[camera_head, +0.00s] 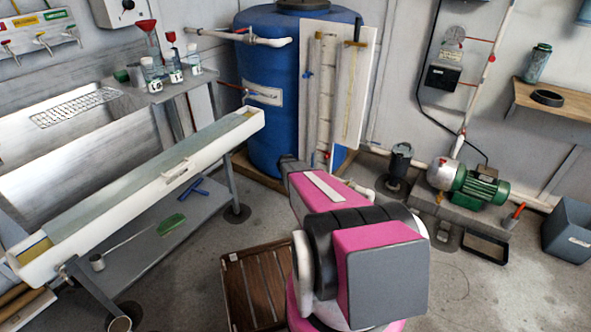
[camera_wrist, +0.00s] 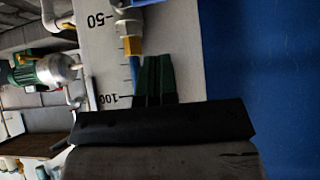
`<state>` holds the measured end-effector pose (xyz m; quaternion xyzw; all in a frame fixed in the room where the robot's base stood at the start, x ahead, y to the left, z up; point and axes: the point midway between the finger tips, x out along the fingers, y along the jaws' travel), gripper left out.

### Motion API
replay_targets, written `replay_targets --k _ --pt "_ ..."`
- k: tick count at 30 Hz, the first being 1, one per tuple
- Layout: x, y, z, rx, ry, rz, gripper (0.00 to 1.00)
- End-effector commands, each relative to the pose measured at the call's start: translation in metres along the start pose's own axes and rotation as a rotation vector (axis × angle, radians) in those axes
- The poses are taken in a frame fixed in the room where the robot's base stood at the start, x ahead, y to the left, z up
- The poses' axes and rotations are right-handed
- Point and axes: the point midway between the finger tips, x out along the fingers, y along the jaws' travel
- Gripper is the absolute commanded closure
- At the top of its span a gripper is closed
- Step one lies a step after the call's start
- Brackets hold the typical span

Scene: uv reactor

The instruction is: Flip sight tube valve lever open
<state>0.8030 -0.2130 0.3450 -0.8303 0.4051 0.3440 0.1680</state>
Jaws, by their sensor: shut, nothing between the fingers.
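The sight tube stands against a white scale board (camera_head: 369,70) on the front of the blue tank (camera_head: 264,65). In the wrist view the scale board (camera_wrist: 98,55) shows sideways, with the marks 50 and 100. I cannot tell surely whether the blue piece is the valve lever. My gripper (camera_wrist: 158,60) has its dark green fingers together and empty, close beside the yellow fitting. In the head view my arm hides the gripper.
A green pump (camera_head: 480,187) stands on the floor right of the tank. A long white trough (camera_head: 150,190) on a bench lies to the left. A brown wooden pallet (camera_head: 250,285) is on the floor by my arm. The floor at right front is clear.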

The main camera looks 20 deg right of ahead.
Motion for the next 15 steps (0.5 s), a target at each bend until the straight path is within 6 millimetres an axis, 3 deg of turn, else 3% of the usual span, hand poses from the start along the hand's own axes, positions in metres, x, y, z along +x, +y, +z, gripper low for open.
replay_targets --k 1,5,9,15 --pt "0.014 -0.002 0.000 0.000 0.000 0.001 1.00" --pt "0.036 -0.001 0.002 -0.001 0.000 0.002 1.00" --pt "0.050 0.000 0.019 -0.001 -0.001 0.001 1.00" --pt "0.057 0.000 0.028 0.000 0.000 0.000 1.00"
